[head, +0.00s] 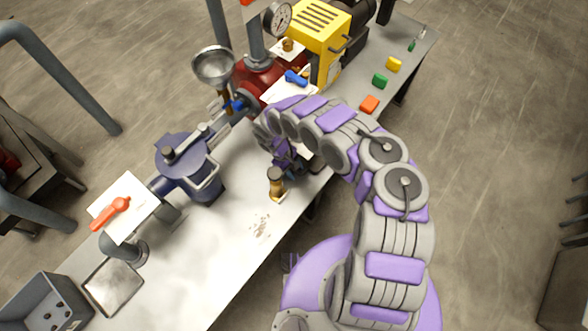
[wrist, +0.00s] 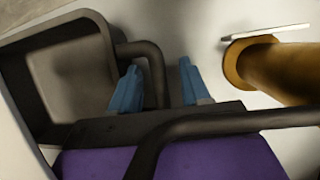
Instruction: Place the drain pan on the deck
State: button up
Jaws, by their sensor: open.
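A shallow, square metal pan (head: 113,287), which looks like the drain pan, lies at the lower left of the head view. It rests on the grey metal deck (head: 225,255), near its left end. My gripper (head: 287,165) is over the middle of the deck, far up and right of the pan, and partly hidden by my arm. The pan is not recognisable in the wrist view.
A brass-coloured post (head: 276,184) stands beside my gripper. A dark blue lidded housing (head: 188,165) and an orange-handled valve (head: 112,212) stand between gripper and pan. A grey bin (head: 45,305) sits beside the pan. Red machinery and a funnel (head: 213,66) stand behind; the deck's front strip is mostly clear.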

jog(key=shift+r, duration=0.1)
jog(key=p+v, duration=0.2)
jog(key=v, duration=0.9)
jog(key=shift+a+r, duration=0.2)
jog(key=shift+r, duration=0.15)
jog(key=shift+p, duration=0.3)
